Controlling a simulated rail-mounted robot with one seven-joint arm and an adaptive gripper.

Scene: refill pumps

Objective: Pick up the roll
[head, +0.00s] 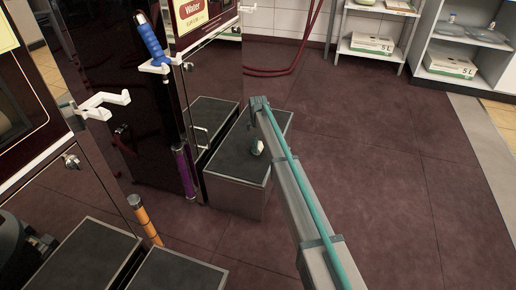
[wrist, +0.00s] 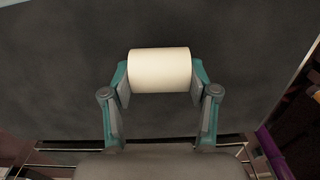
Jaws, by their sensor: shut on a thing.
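The roll (wrist: 160,70) is a cream-white cylinder lying sideways in the wrist view. My gripper (wrist: 160,78) has a finger at each end of the roll and is shut on it. The dark grey top of a box-like step (wrist: 60,70) fills the view behind the roll; I cannot tell whether the roll touches it. In the head view my arm reaches down to the dark-topped box (head: 232,162), and a small pale piece, likely the roll (head: 257,148), shows by the arm's end. My arm hides part of the box there.
A dark machine cabinet with a blue-handled nozzle (head: 151,40) and white hooks (head: 104,101) stands left of the box. More dark-topped boxes (head: 85,255) lie at lower left. Shelves with 5 L cartons (head: 450,64) stand at the back right. The tiled floor (head: 385,180) on the right is clear.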

